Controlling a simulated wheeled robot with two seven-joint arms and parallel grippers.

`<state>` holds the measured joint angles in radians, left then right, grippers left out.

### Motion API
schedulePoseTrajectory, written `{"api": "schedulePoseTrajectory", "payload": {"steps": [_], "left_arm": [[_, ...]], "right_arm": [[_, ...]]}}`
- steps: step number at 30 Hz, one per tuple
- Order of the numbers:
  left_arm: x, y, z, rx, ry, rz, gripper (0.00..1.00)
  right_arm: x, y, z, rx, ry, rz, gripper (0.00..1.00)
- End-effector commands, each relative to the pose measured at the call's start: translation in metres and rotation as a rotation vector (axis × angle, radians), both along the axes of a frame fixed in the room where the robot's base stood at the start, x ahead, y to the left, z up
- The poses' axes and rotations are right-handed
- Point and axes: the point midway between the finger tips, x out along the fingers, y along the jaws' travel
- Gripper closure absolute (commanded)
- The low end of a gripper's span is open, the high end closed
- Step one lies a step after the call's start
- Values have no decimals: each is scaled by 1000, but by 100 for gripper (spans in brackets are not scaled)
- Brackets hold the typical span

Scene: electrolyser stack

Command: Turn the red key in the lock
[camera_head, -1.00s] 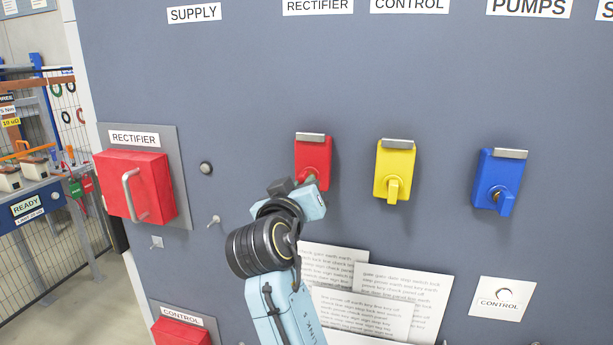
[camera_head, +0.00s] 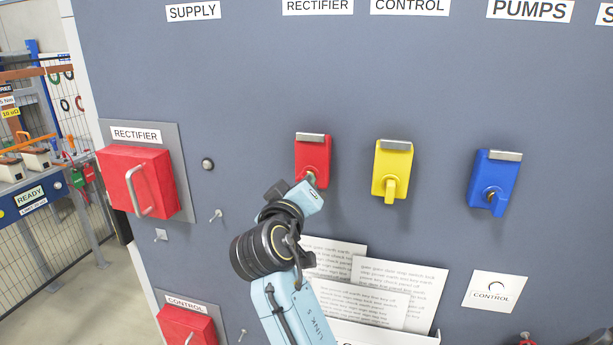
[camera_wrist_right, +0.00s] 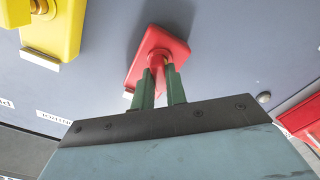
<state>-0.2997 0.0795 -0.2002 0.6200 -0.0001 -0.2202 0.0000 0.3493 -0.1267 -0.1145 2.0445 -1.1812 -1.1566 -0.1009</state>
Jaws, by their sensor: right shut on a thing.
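The red lock (camera_head: 312,155) is a red block with a metal tab on top, mounted on the grey panel under the RECTIFIER label. Its red key (camera_wrist_right: 156,64) shows in the right wrist view between the two green fingers of my right gripper (camera_wrist_right: 161,84). The fingers are shut on the key, close to the lock's face. In the head view the wrist and gripper body hide most of the key. I cannot tell exactly how far the key is turned. My left gripper is not in view.
A yellow lock (camera_head: 392,168) and a blue lock (camera_head: 494,180) with keys are to the right. A red RECTIFIER box (camera_head: 138,180) with a handle is at left. A holder of printed papers (camera_head: 400,290) sits below.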

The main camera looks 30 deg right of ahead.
Motion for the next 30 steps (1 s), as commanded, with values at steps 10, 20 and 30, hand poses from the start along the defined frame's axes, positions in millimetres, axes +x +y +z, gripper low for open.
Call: {"api": "schedulePoseTrajectory", "payload": {"steps": [10, 20, 30], "left_arm": [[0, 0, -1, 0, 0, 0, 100], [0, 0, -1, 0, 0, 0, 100], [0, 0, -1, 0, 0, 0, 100]], "right_arm": [[0, 0, 2, -115, 128, -1, 100], [0, -1, 2, -221, 250, -1, 100], [0, -1, 2, -312, 356, -3, 100]]}}
